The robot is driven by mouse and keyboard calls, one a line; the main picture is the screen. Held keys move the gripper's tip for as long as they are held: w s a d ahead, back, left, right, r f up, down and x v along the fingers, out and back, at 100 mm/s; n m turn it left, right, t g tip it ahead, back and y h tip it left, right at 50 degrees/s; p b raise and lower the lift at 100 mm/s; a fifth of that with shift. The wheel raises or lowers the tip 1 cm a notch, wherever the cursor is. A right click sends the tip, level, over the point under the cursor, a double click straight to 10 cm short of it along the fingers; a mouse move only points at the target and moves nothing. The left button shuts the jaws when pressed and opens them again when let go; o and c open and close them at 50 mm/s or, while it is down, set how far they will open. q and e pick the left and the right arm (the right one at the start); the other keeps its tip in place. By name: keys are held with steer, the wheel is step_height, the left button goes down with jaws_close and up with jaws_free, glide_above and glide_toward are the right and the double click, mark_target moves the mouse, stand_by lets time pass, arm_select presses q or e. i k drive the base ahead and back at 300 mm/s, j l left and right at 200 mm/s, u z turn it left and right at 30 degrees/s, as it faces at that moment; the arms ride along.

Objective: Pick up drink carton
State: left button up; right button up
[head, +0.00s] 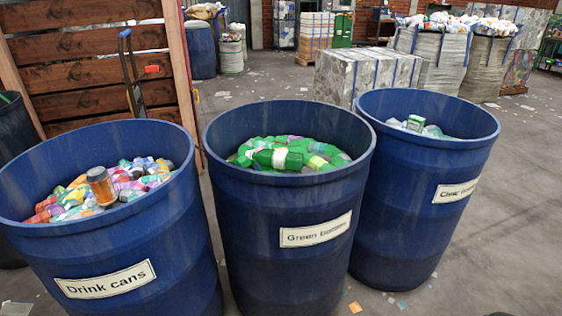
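No drink carton can be made out for certain. A small green and white box-like item (415,122) lies on top of the contents of the right blue barrel (425,190); it is too small to tell whether it is a carton. Neither of my grippers shows in the head view.
The left barrel, labelled "Drink cans" (105,279), holds many cans, with an orange and dark can (101,186) on top. The middle barrel, labelled "Green bottles" (316,231), holds green bottles. A wooden panel (95,60), wrapped bales (365,72) and full sacks (438,58) stand behind.

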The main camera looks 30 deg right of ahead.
mark_target(414, 123)
steer(key=z, duration=1.85)
